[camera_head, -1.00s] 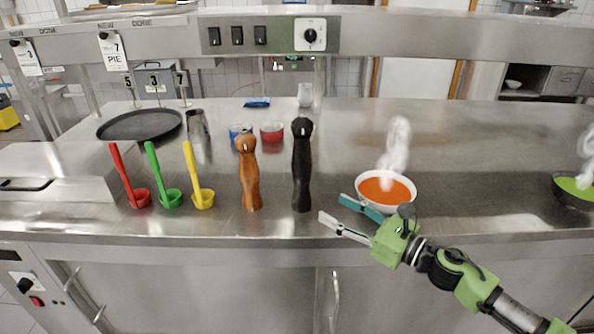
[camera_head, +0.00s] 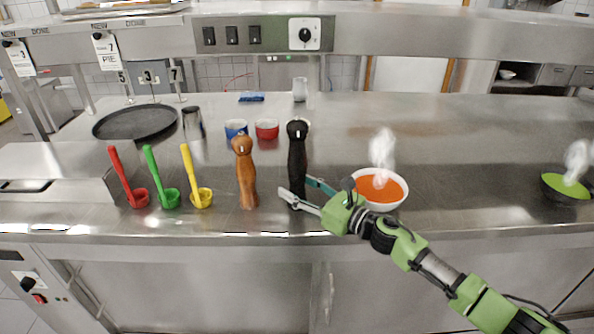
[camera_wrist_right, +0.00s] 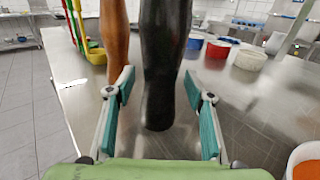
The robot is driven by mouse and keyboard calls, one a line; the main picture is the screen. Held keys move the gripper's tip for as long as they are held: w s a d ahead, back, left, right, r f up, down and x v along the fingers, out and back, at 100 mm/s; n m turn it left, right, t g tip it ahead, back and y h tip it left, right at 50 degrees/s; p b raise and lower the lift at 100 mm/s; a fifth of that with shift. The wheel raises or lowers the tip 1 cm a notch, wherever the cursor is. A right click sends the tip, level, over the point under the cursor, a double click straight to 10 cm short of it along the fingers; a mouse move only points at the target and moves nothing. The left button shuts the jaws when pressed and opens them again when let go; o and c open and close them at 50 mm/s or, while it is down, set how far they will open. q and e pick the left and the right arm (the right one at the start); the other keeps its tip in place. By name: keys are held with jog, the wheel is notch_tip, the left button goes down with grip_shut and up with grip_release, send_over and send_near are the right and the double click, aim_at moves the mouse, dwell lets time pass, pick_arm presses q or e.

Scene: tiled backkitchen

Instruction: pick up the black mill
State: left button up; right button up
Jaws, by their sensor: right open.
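The black mill (camera_head: 297,158) stands upright on the steel counter, right of the brown wooden mill (camera_head: 246,175). My right gripper (camera_head: 300,188) is open at the lower part of the black mill, its fingers pointing left. In the right wrist view the black mill (camera_wrist_right: 165,70) stands ahead, between the lines of the two open fingers (camera_wrist_right: 160,88), with its top out of frame. The brown mill (camera_wrist_right: 114,45) shows just left of it, behind the left fingertip. My left gripper is not in view.
A white bowl of orange soup (camera_head: 402,197) steams right of my right gripper. Red, green and yellow ladles (camera_head: 201,197) stand at the left. Blue (camera_head: 236,128) and red (camera_head: 267,129) bowls sit behind the mills. The counter between the soups is clear.

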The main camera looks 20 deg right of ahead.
jog(key=shift+w+a, duration=0.15)
jog(key=shift+w, duration=0.05)
grip_shut()
jog(key=shift+r, duration=0.15)
